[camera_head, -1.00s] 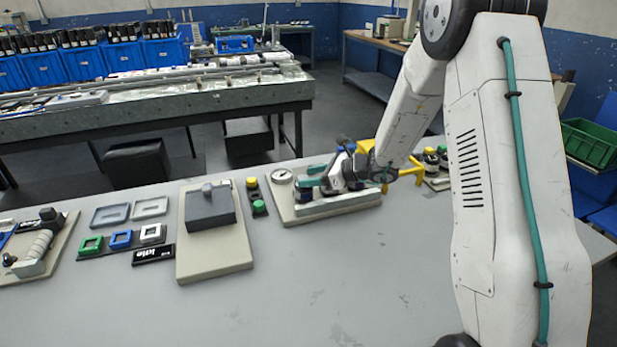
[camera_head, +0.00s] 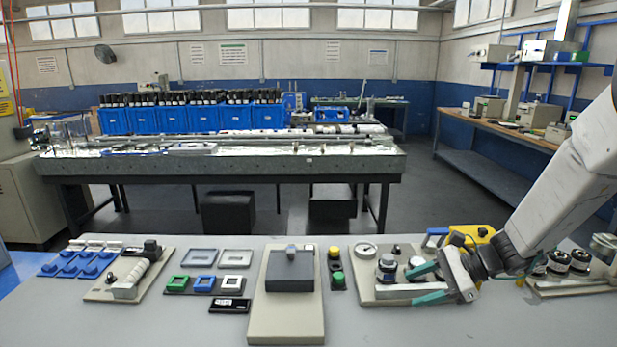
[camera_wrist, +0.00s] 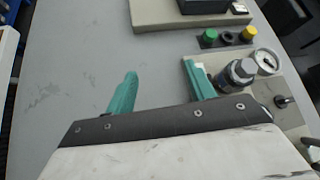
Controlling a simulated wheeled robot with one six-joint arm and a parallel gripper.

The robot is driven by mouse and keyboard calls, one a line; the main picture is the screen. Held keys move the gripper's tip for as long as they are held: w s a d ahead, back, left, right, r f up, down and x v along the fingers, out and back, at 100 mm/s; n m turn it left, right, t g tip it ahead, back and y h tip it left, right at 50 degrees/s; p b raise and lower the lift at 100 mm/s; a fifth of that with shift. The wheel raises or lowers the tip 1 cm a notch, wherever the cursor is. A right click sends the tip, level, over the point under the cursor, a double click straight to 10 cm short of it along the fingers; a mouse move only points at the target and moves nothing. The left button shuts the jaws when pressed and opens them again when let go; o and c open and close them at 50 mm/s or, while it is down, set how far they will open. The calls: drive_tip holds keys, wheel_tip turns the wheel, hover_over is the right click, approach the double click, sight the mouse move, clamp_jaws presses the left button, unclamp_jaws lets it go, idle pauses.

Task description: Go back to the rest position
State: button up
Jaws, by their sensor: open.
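My gripper (camera_head: 420,285) is at the right part of the grey table (camera_head: 150,320) in the head view, its two teal fingers spread apart. In the wrist view my gripper (camera_wrist: 158,85) shows the fingers wide apart with only bare table between them. In the head view the fingers overlap the front right of a beige plate (camera_head: 365,290) with a round gauge (camera_head: 365,250) and dark knobs. In the wrist view a dark knob (camera_wrist: 238,72) stands just right of the right finger. I cannot tell whether they touch.
Left of the gauge plate are a yellow button (camera_head: 335,251), a green button (camera_head: 337,278) and a beige plate with a dark grey block (camera_head: 290,270). A yellow frame (camera_head: 475,235) and another plate with dark knobs (camera_head: 570,285) are near my arm. The table's front left is clear.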

drive_tip(key=s+r+n+h, duration=0.5)
drive_tip(key=s+r+n, duration=0.2)
drive_tip(key=s, duration=0.7)
drive_tip(key=s+d+r+n+g+h, duration=0.1)
drive_tip(key=s+r+n+h, duration=0.5)
drive_tip(key=s, duration=0.7)
drive_tip(key=shift+s+r+n, duration=0.35)
drive_tip(key=shift+r+n, duration=0.65)
drive_tip(key=shift+n, duration=1.1)
